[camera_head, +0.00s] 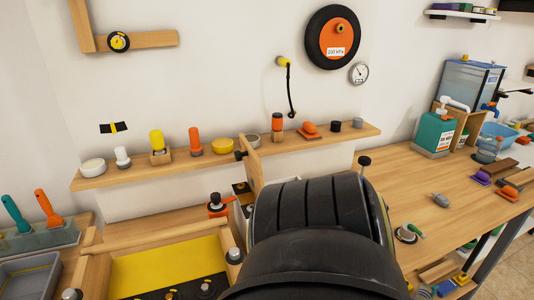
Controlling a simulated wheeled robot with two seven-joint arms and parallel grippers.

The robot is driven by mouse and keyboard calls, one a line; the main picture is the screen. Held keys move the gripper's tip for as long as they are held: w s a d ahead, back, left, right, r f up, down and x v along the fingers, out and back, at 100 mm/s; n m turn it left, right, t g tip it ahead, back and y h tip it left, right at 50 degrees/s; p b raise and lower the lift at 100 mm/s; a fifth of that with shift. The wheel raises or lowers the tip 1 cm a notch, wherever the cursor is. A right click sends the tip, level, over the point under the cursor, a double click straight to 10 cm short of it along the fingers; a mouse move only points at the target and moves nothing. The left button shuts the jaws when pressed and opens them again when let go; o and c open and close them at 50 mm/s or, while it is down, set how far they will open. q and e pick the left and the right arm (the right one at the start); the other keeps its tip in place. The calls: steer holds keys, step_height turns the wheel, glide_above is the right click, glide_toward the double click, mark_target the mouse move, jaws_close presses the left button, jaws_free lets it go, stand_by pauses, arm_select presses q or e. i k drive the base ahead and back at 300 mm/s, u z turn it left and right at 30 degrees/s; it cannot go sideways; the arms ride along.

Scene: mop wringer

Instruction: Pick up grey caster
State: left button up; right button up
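A small grey piece (441,200) lies on the wooden bench at the right. It may be the grey caster, but it is too small to tell. Several dark round pieces (205,289) sit at the bottom, in front of a yellow panel (170,268); I cannot tell whether any is a caster. No fingertips of my left or right gripper show. A large dark ribbed body fills the lower middle and hides what is behind it.
A wooden shelf (340,135) on the wall holds several small items. A green canister (433,134) stands on the right bench (385,180). A round grey-rimmed piece (405,235) lies near the bench's front. The bench between canister and grey piece is clear.

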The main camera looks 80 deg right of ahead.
mark_target(439, 199)
steer(key=z, duration=5.15)
steer(key=i, duration=2.75)
steer(key=u, duration=0.25)
